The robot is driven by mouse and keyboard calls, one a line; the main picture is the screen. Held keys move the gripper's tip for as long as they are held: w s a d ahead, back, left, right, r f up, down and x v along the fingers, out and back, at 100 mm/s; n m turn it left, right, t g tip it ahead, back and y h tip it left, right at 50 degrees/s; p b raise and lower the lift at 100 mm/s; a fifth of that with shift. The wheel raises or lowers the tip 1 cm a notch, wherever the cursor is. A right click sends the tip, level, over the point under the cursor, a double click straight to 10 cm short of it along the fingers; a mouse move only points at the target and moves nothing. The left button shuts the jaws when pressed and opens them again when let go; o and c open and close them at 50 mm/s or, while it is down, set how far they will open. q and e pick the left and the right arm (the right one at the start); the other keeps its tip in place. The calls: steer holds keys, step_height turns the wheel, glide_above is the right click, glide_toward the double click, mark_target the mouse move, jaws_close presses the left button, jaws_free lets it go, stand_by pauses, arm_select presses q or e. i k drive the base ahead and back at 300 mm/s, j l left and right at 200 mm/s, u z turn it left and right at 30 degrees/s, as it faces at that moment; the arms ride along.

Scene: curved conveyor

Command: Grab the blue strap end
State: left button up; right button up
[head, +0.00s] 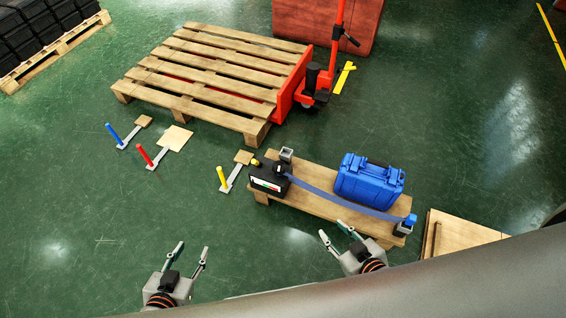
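A blue strap (340,199) runs from a black box (268,179) at the left of a low wooden board (311,203) to a blue strap end (410,219) at the right. The strap end sits at a small grey post (402,230). A blue case (369,183) stands on the board behind the strap. My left gripper (193,250) is open and empty over the floor, left of and in front of the board. My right gripper (334,232) is open and empty just in front of the board, left of the strap end and apart from it.
A wooden pallet (211,75) on a red pallet jack (296,85) stands behind. Blue (114,134), red (145,154) and yellow (222,178) handles stand on the floor at left. Wooden sheets (462,234) lie at right. The floor around my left gripper is clear.

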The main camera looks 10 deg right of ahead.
mark_target(412, 219)
steer(key=z, duration=1.8)
steer(key=l+z, duration=0.1)
steer(key=z, duration=0.35)
steer(key=i+z, duration=0.15)
steer(key=z, duration=0.3)
